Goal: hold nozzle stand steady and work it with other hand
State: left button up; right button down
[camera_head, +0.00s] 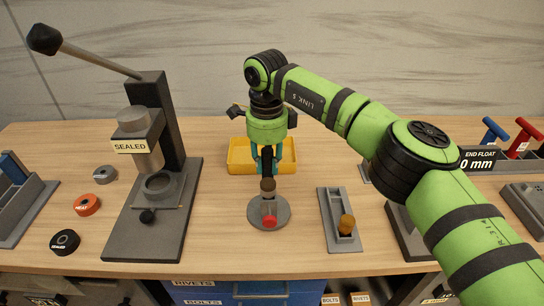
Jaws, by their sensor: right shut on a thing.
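The nozzle stand (257,219) has a round grey base standing on the wooden bench at the centre front. A short upright part with a brown top (268,185) and a red end (269,220) rises over the base. My right gripper (266,172) points straight down above the stand, with its fingers shut on the brown top. The fingers and their pads partly hide the contact. My left gripper is not in view.
A yellow tray (238,160) lies behind the gripper. A lever press (129,233) with a "SEALED" label stands at left, with loose round pieces (87,205) beside it. A grey slotted block (332,220) with an orange-brown knob stands at right. My right arm covers much of the right side.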

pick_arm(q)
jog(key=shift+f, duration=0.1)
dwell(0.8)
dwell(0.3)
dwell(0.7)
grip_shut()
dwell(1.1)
